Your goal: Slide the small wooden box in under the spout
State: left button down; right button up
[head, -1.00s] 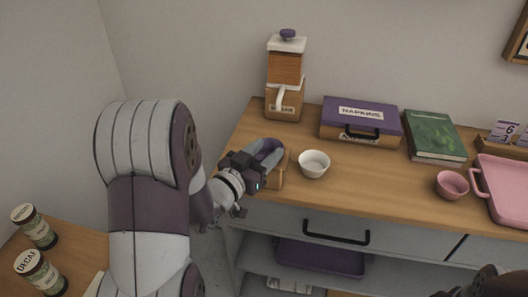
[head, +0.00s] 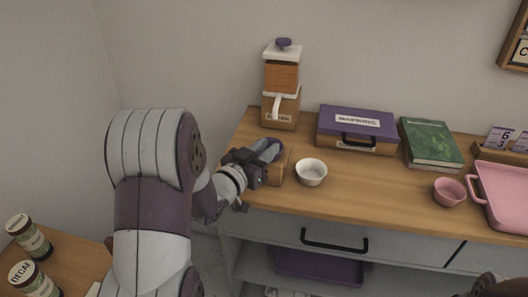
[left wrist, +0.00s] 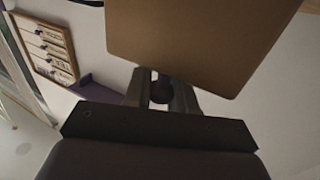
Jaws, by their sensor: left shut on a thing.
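The small wooden box (head: 278,168) is at the left front of the cart's wooden top, mostly hidden behind my left gripper (head: 262,163). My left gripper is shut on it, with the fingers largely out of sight. In the left wrist view the box (left wrist: 200,40) fills the upper middle as a plain brown face beyond the fingers. I cannot tell whether it touches the top. The wooden grinder (head: 281,80) stands behind it near the wall, its white spout (head: 277,106) facing front. The box is in front of the spout, apart from it.
A white bowl (head: 311,172) stands close to the right of the box. A purple napkin case (head: 357,122) and a green book (head: 431,143) lie to the grinder's right. A pink cup (head: 449,191) and pink tray (head: 503,187) are farther right. Bare wood lies between box and grinder.

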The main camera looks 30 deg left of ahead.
pick_arm(q)
jog(key=c, duration=1)
grip_release()
jog(key=s+a, duration=0.2)
jog(key=s, duration=1)
jog(key=shift+s, duration=0.3)
